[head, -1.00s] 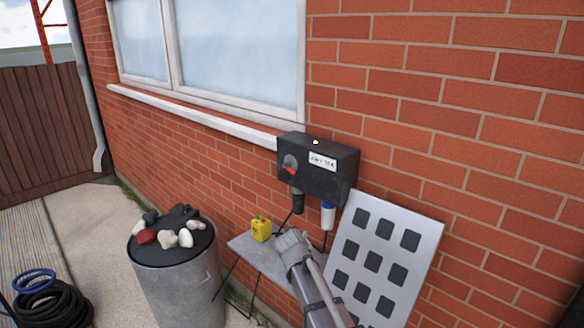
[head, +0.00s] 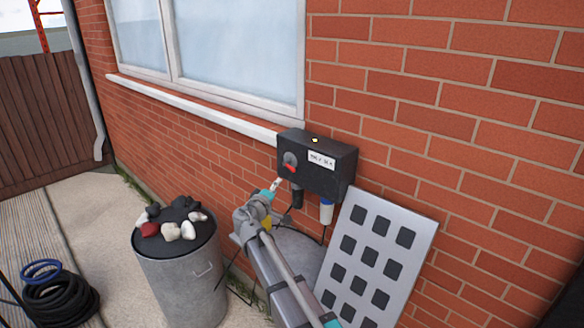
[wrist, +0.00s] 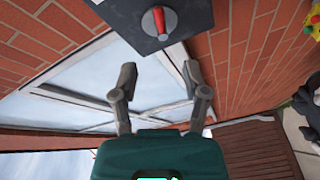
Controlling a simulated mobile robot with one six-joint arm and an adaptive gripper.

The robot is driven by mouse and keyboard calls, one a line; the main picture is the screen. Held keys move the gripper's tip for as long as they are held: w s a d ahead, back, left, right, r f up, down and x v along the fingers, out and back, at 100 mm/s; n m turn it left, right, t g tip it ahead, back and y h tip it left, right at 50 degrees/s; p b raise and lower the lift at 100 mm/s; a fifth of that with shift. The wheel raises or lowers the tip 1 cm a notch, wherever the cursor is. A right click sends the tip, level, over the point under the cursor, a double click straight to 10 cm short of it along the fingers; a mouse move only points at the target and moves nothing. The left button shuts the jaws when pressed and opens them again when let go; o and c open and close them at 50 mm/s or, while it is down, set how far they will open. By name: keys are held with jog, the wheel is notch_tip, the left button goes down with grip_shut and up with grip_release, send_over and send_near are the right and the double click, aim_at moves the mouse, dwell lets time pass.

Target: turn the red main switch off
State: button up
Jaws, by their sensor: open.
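The red main switch (head: 290,167) is a red handle on a grey round plate on the left face of a black box (head: 325,165) on the brick wall. In the wrist view the red handle (wrist: 159,19) shows near the top, beyond and between the fingertips. My gripper (head: 275,184) is just left of and below the switch in the head view, apart from it. In the wrist view my gripper (wrist: 158,80) has its two fingers spread with nothing between them.
Two plugs, one dark (head: 297,197) and one blue and white (head: 326,212), hang under the box. A panel with dark squares (head: 375,250) leans on the wall at right. A metal bin (head: 178,270) with stones on its lid stands left. A window (head: 215,55) is above.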

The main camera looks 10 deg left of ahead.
aim_at(291, 169)
dwell(0.4)
jog(key=x, duration=1.4)
jog(key=shift+s, duration=0.1)
grip_shut()
jog(key=shift+d, duration=0.25)
jog(key=shift+a+f, duration=0.1)
jog(key=shift+a, duration=0.15)
